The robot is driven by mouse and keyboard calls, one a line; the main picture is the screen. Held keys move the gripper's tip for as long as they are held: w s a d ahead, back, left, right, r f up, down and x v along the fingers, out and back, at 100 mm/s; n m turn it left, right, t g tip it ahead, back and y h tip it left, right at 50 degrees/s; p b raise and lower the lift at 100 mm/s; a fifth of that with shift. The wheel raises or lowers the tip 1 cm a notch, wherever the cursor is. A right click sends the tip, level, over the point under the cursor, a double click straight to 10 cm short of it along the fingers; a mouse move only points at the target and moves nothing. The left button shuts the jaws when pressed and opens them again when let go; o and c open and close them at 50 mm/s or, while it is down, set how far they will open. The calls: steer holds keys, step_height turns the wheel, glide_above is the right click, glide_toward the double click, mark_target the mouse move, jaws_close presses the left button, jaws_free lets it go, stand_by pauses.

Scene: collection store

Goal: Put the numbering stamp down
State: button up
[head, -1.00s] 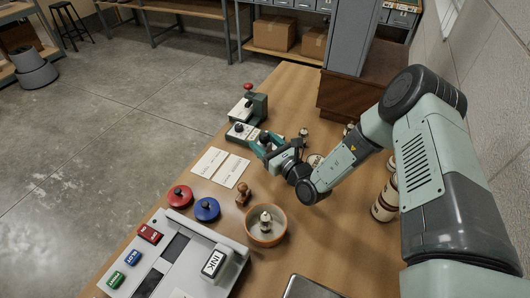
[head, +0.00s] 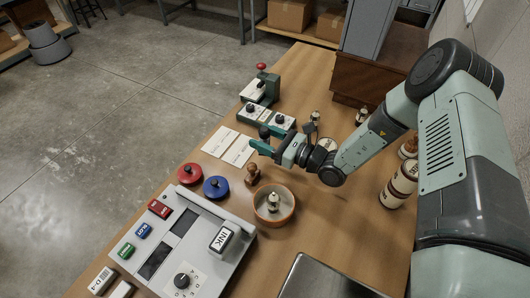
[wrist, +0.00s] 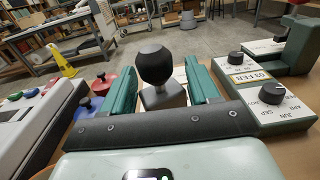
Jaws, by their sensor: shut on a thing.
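My gripper (head: 263,144) has its teal fingers closed on the numbering stamp (wrist: 155,65), which has a black ball knob and a grey metal body. In the wrist view, the knob stands up between the fingers (wrist: 162,92) and the body sits lower between them. In the head view, the stamp's dark knob (head: 264,132) shows at the fingertips, beside the white cards (head: 230,146). The stamp's lower end is hidden, so I cannot tell whether it touches the table (head: 330,225).
A green block with dials (head: 266,117) is close to my gripper, with a red-knobbed press (head: 260,88) behind it. A wooden stamp (head: 253,174), a terracotta bowl (head: 291,212), red (head: 190,174) and blue (head: 216,187) round pads stand nearer. Jars (head: 398,187) stand right.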

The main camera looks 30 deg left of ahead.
steer(key=shift+f, duration=2.75)
steer(key=shift+f, duration=0.15)
steer(key=o, duration=1.2)
steer(key=shift+d, duration=0.3)
steer(key=d, duration=0.7)
